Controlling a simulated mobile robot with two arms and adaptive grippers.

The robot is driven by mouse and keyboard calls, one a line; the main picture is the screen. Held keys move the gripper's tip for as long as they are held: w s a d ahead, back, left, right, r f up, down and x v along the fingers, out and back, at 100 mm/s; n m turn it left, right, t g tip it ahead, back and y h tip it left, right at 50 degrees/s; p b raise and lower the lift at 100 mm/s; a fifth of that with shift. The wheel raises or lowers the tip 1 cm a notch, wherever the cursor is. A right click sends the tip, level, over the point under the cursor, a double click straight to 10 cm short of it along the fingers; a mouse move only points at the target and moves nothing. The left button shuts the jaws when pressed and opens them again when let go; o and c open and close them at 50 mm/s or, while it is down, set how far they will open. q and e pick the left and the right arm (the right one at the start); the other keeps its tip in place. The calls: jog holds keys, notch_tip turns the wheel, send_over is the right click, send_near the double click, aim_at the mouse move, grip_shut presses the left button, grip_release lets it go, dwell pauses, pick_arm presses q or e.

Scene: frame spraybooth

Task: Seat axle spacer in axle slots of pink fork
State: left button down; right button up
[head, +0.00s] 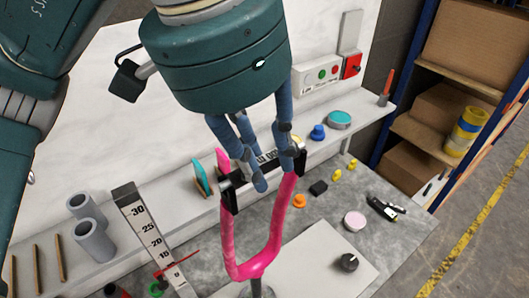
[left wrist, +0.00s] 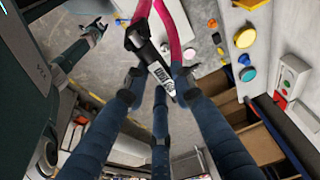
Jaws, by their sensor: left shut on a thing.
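The pink fork (head: 262,262) stands upright in a holder, its two prongs pointing up. The axle spacer (head: 230,194), a black bar with dark end pieces and a white printed label, spans the prong tops. My left gripper (head: 266,166) is shut on the spacer's middle from above. The left wrist view shows the spacer's label (left wrist: 160,74) between the fingers of my left gripper (left wrist: 158,84), with the pink prongs (left wrist: 176,28) beyond. Fingers hide part of the bar, and I cannot tell whether its ends sit in the slots. My right gripper (left wrist: 92,32) is off to the side, its opening unclear.
A ruler-like upright (head: 150,235) and grey tubes (head: 92,238) stand left of the fork. Small coloured caps, a pink disc (head: 355,221) and a black knob (head: 349,262) lie right of the fork. Shelves (head: 440,125) stand at right.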

aim_at(242, 175)
pick_arm(q)
jog(key=shift+f+b, duration=0.35)
jog(key=shift+f, duration=0.15)
jog(key=c, duration=1.4)
grip_release()
jog(key=shift+r, duration=0.1)
jog(key=v, duration=1.2)
